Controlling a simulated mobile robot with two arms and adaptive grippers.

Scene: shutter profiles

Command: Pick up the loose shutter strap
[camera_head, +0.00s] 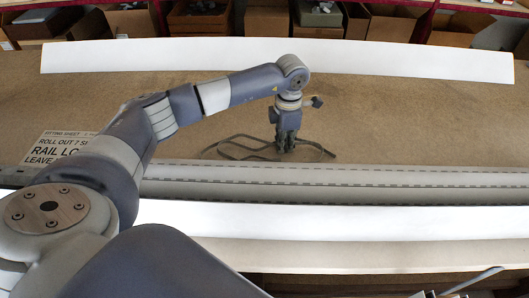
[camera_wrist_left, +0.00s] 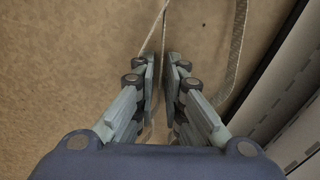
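The loose shutter strap (camera_head: 243,147) is a thin grey-green band lying in loose loops on the brown bench top. My left gripper (camera_head: 287,150) points straight down over the middle of the loops, its fingertips low at the bench surface. In the left wrist view the strap (camera_wrist_left: 238,45) curves past on the right, and thin lengths of it run to the fingertips. The left gripper's fingers (camera_wrist_left: 161,62) stand close together with a narrow gap, and strap shows at that gap. Whether the pads press on it is not clear. My right gripper cannot be made out.
Long grey shutter profiles (camera_head: 400,177) lie just in front of the strap, with a white strip (camera_head: 370,220) nearer. A long white slat (camera_head: 400,62) lies at the back. A printed sheet (camera_head: 57,148) is at left. Boxes (camera_head: 389,24) line the back. Bare bench lies right of the strap.

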